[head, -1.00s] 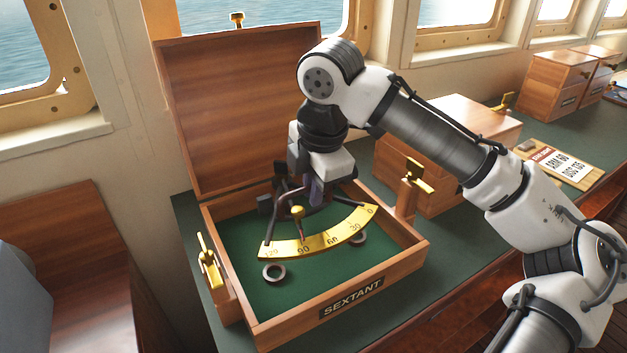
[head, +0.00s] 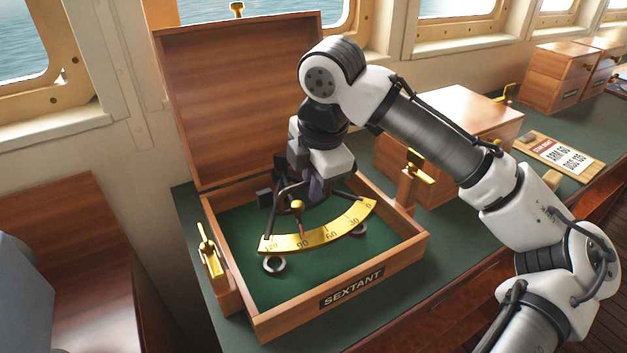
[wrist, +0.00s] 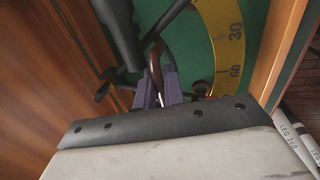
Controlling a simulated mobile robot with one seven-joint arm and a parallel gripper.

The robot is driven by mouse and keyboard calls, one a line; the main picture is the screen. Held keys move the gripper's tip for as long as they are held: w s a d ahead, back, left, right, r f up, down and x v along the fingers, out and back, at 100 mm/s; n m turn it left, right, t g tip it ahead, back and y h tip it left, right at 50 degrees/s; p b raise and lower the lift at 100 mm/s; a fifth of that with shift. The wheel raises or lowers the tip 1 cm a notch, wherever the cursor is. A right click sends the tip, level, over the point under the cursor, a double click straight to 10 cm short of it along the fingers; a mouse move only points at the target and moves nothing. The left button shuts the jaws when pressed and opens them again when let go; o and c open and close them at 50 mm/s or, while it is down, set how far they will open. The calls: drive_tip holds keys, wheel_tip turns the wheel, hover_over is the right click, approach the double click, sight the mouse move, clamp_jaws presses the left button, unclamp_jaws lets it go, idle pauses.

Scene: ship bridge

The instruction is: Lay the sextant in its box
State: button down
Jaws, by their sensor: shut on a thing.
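The sextant, with its brass arc (head: 325,236) marked in degrees and a dark frame, is inside the open box (head: 390,268), which is lined in green and labelled SEXTANT. The arc faces the box's front wall. Two dark rings show on the green floor near the arc's ends. My gripper (head: 314,190) reaches down into the box and is shut on the sextant's dark frame. In the wrist view the fingers (wrist: 156,92) close around a brown part, and the arc (wrist: 228,50) lies to the right. Whether the sextant rests fully on the floor cannot be told.
The raised lid (head: 245,100) stands behind the box. Brass latches sit at the left (head: 210,258) and right (head: 418,167) sides. A wooden chest (head: 450,140) stands to the right, with a sight card (head: 565,153) beyond it.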

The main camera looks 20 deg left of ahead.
drive_tip(key=shift+d+f, duration=0.1)
drive_tip(key=shift+f, duration=1.25)
idle(2.0)
drive_tip(key=c, duration=1.4)
unclamp_jaws()
